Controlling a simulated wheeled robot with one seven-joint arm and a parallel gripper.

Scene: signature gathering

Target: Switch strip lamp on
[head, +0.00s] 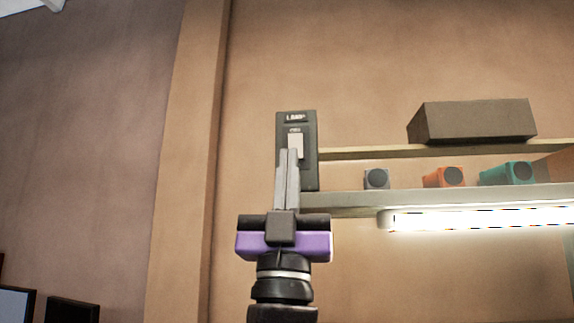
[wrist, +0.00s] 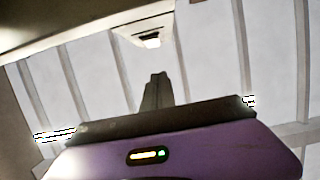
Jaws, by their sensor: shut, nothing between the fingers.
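A dark switch panel (head: 311,172) with a label reading roughly "LAMP" is on the wall at the left end of the shelf in the head view. Its pale rocker switch (head: 296,143) shows just above my fingertips. My gripper (head: 289,152) is shut and empty, pointing up in front of the panel and overlapping the switch's lower part. I cannot tell whether the fingertips touch it. The strip lamp (head: 485,218) under the shelf glows bright white. In the wrist view my shut fingers (wrist: 157,76) point towards a pale ceiling; the switch does not show there.
The shelf (head: 345,203) holds a grey object (head: 376,179), an orange one (head: 444,177) and a teal one (head: 507,173). A dark box (head: 473,121) sits on the upper board. A vertical wall post (head: 190,160) stands left of the panel. The wall between post and panel is clear.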

